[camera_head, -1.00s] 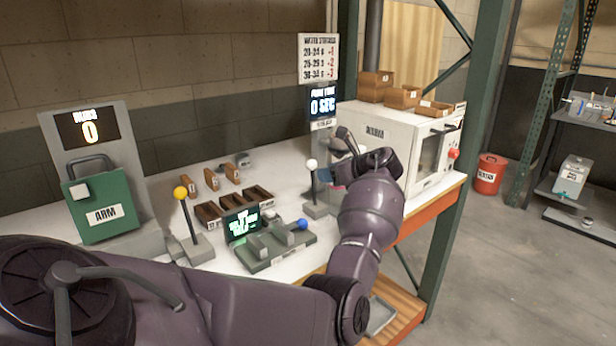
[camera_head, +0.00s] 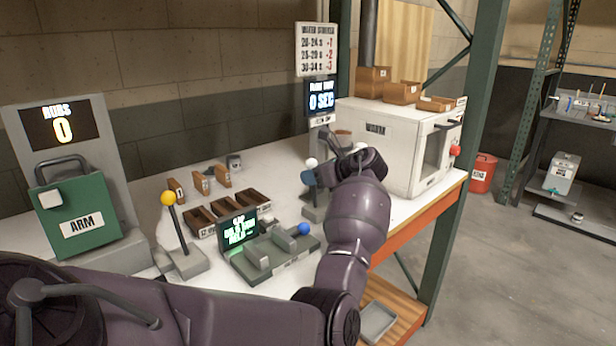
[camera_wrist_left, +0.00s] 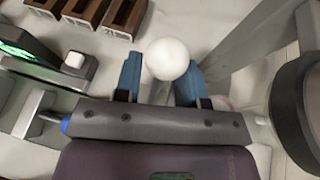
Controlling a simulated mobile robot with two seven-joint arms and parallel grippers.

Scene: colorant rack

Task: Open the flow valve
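A lever with a white ball knob (camera_head: 311,162) stands on the bench below the flow time display (camera_head: 321,97); I take it to be the flow valve. My left gripper (camera_head: 315,176) is at this lever, with one blue finger just under the knob in the head view. The left wrist view shows the white knob (camera_wrist_left: 168,59) between the two blue fingertips (camera_wrist_left: 161,72) of the open gripper. A small gap shows on the knob's left side; whether the right finger touches it I cannot tell. The lever's stem is mostly hidden. My right gripper is not in view.
A yellow-knobbed lever (camera_head: 168,199) and a green panel marked ARM (camera_head: 84,217) stand at left. A control box with a blue knob (camera_head: 303,229) and small wooden trays (camera_head: 253,198) lie left of the gripper. A white oven-like box (camera_head: 385,150) stands close at right.

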